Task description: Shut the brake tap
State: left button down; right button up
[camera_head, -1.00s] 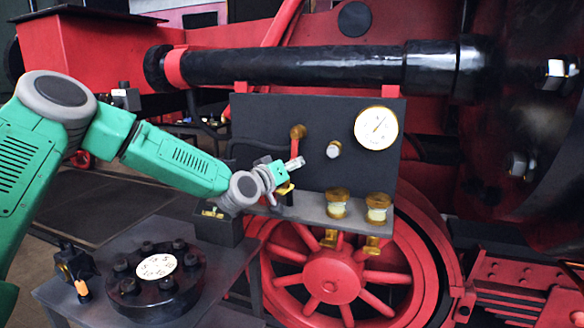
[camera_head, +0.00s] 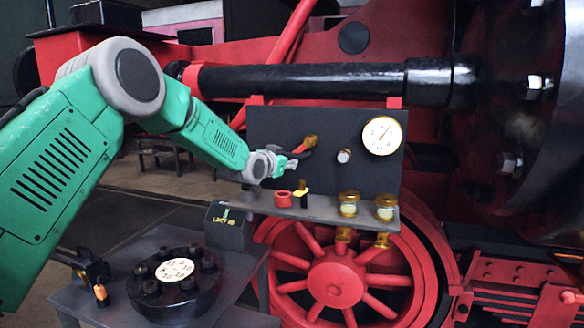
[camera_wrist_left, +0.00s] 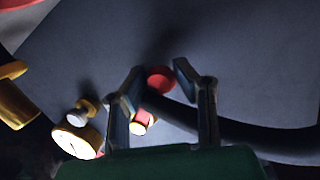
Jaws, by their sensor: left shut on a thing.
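The brake tap (camera_head: 311,141) is a brass fitting with a red lever, on the upper left of the dark panel. In the head view its lever slants down to the left, to my left gripper (camera_head: 284,164). My left gripper is shut on this lever. In the wrist view, the fingers of the left gripper (camera_wrist_left: 160,90) stand on either side of the lever's round red end (camera_wrist_left: 160,79). The tap's brass body shows beyond them (camera_wrist_left: 139,127). My right gripper is not in view.
A white gauge (camera_head: 382,135) and a small knob (camera_head: 344,156) are right of the tap. A black flanged disc (camera_head: 174,284) is on the bench at lower left.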

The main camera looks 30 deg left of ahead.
pick_arm(q)
jog(key=shift+a+r+m, duration=0.2)
jog(key=shift+r+m, duration=0.2)
jog(key=shift+r, duration=0.1)
jog(key=shift+a+r+m, duration=0.15)
jog(key=shift+r+m, duration=0.25)
jog(key=shift+r, duration=0.1)
jog(key=shift+s+a+r+m+g+y, duration=0.15)
jog(key=shift+r+m+y, duration=0.1)
jog(key=shift+r+m, duration=0.25)
jog(key=shift+w+a+r+m+g+y, duration=0.15)
jog(key=shift+r+m+y, duration=0.15)
jog(key=shift+m, duration=0.3)
jog(key=shift+s+a+r+m+y+b, duration=0.15)
jog(key=shift+r+m+y+b, duration=0.25)
jog(key=shift+r+m, duration=1)
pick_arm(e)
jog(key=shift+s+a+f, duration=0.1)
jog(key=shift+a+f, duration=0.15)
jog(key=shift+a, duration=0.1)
pick_arm(q)
jog(key=shift+f, duration=0.15)
